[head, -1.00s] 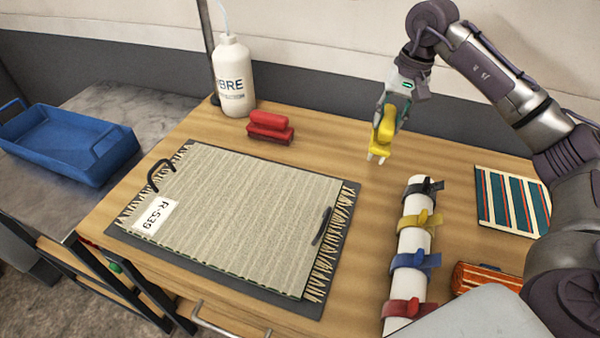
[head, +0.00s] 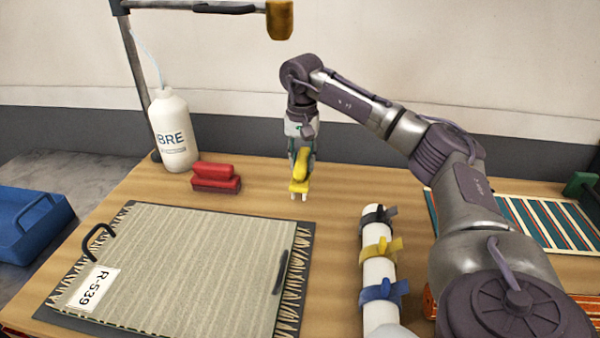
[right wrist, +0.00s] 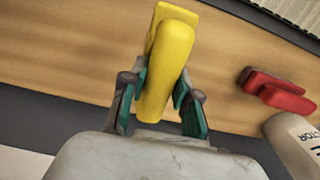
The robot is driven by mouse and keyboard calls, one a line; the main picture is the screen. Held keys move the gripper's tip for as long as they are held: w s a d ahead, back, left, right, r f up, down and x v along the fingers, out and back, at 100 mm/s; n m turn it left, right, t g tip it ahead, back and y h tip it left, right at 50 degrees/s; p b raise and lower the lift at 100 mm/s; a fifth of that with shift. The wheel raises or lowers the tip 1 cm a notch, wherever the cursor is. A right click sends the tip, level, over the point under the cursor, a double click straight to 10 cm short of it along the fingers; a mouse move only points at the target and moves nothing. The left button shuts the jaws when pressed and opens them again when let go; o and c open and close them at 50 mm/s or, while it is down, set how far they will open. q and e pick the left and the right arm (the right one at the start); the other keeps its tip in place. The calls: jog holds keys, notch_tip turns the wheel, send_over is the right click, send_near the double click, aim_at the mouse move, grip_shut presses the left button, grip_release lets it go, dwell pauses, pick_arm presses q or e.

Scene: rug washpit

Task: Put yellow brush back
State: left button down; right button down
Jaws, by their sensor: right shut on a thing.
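The yellow brush (head: 299,172) is held in my right gripper (head: 301,156), upright with its bristles pointing down, over the back of the wooden table. In the right wrist view, the brush (right wrist: 168,70) sits between the two green-padded fingers of the gripper (right wrist: 158,98), which are closed on its handle. I cannot tell for sure whether its bristles touch the table. A red brush (head: 215,178) rests on the table to the left of it; it also shows in the right wrist view (right wrist: 277,91). My left gripper is not in view.
A white bottle (head: 172,135) stands left of the red brush. A white roll (head: 375,255) with coloured straps lies to the right. A blue tray (head: 30,228) is at far left. A lamp arm (head: 205,7) hangs above.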

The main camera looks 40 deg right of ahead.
jog(key=shift+w+a+f, duration=0.1)
jog(key=shift+w+f, duration=0.1)
jog(key=shift+f, duration=2)
jog(key=shift+f, duration=0.1)
jog(key=c, duration=0.8)
grip_release()
jog(key=shift+c, duration=0.2)
notch_tip(320, 180, up, 8)
jog(key=shift+f, duration=0.1)
